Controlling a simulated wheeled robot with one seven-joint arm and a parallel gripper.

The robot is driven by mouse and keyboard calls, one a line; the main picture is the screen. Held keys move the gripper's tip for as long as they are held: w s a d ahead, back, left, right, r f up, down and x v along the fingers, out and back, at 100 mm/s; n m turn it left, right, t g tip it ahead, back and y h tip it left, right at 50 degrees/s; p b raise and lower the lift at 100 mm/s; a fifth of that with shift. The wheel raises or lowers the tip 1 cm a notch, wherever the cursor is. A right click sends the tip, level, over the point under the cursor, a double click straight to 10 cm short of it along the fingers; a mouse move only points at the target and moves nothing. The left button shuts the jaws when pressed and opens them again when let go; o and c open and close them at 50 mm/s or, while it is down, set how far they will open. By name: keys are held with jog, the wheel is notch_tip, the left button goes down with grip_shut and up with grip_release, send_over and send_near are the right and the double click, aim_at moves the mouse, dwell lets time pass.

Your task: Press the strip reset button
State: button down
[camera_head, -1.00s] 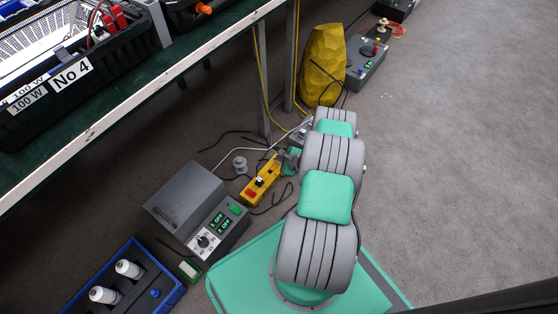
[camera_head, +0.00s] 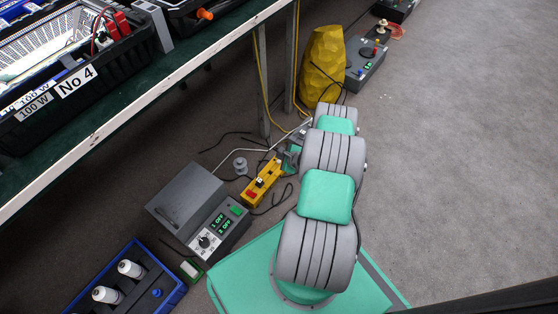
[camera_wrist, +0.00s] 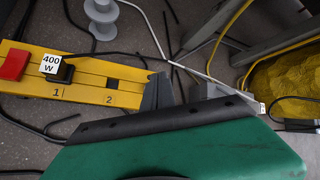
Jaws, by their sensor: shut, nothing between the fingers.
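A yellow power strip (camera_head: 262,182) lies on the floor beside my arm. It also shows in the wrist view (camera_wrist: 82,82), with sockets marked 1 and 2. A red square button (camera_wrist: 14,64) sits at its left end. My gripper (camera_head: 291,158) is shut and empty at the strip's far end. In the wrist view its dark fingers (camera_wrist: 158,92) appear just right of socket 2. The strip's right end is hidden there, and contact cannot be told.
A grey box with green displays (camera_head: 213,222) stands left of my base, near a blue crate (camera_head: 126,247). A grey spool (camera_head: 240,165) and loose cables lie by the strip. Bench legs (camera_head: 263,80) and a yellow sack (camera_head: 323,65) stand beyond. Floor to the right is clear.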

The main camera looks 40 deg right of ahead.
notch_tip(320, 180, up, 4)
jog(key=shift+r+p, duration=0.1)
jog(key=shift+p, duration=1)
